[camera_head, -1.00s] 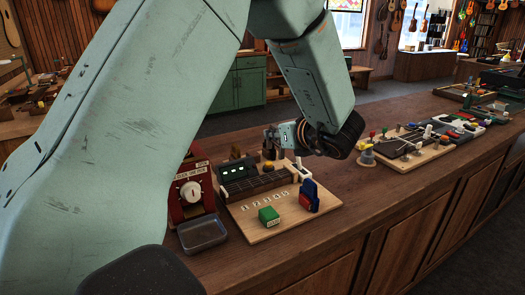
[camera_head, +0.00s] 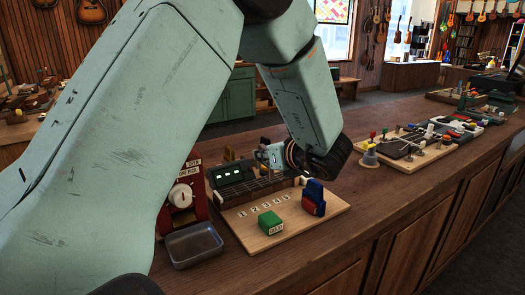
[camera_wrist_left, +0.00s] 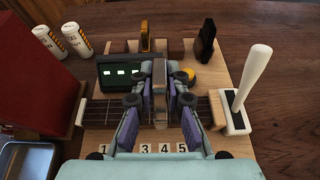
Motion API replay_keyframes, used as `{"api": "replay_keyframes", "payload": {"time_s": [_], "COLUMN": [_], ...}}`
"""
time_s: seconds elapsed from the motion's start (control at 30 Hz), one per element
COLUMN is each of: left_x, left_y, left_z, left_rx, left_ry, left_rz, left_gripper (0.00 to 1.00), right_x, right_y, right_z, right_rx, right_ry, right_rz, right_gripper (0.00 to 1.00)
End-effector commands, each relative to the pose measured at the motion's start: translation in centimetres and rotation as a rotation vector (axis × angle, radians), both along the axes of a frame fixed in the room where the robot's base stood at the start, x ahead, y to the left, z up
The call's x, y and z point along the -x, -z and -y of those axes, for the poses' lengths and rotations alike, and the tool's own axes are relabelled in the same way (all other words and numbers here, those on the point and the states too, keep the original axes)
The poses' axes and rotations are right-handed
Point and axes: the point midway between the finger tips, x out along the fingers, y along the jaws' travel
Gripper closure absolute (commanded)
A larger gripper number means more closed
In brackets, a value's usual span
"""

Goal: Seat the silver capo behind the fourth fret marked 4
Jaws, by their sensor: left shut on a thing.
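In the left wrist view my left gripper (camera_wrist_left: 160,98) is shut on the silver capo (camera_wrist_left: 159,92), a narrow upright metal piece between the fingers. The capo is over the dark fretboard (camera_wrist_left: 102,113), close to the column of the marker 4 (camera_wrist_left: 163,149); its lower end is partly hidden, so I cannot tell whether it touches the strings. Markers 3 and 5 show beside it, and my gripper hides marker 2. In the head view my left gripper (camera_head: 272,160) is low over the fretboard (camera_head: 240,194), to the right of the lit display (camera_head: 232,175). My right gripper is out of view.
A gold capo (camera_wrist_left: 144,36) and a black capo (camera_wrist_left: 206,42) stand behind. A yellow button (camera_wrist_left: 186,75) is close to my fingers; a white lever (camera_wrist_left: 252,78) stands right. A green block (camera_head: 270,222), a blue-and-red piece (camera_head: 313,198) and a metal tray (camera_head: 193,244) are in front.

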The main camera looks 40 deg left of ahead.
Motion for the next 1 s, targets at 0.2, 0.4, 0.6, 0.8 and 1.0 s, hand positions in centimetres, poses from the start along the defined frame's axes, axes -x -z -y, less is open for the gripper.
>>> {"api": "replay_keyframes", "payload": {"time_s": [0.2,0.4,0.6,0.8,1.0], "left_x": [0.0,-0.1,-0.1,-0.1,-0.1], "left_y": [2.6,3.8,3.9,3.9,3.9], "left_z": [-0.1,-0.3,-0.4,-0.4,-0.4], "left_rx": [0.0,0.0,0.0,0.0,0.0], "left_ry": [-0.001,-0.001,0.0,-0.001,-0.001], "left_rz": [-0.001,-0.001,0.0,0.0,0.0], "left_gripper": [1.0,1.0,1.0,1.0,1.0], "right_x": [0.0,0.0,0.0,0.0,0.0], "right_y": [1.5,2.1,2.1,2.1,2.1], "right_z": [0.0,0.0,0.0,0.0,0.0], "right_rx": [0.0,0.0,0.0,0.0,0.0], "right_ry": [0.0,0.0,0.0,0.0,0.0], "right_rz": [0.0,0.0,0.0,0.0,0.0], "right_gripper": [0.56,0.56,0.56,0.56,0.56]}}
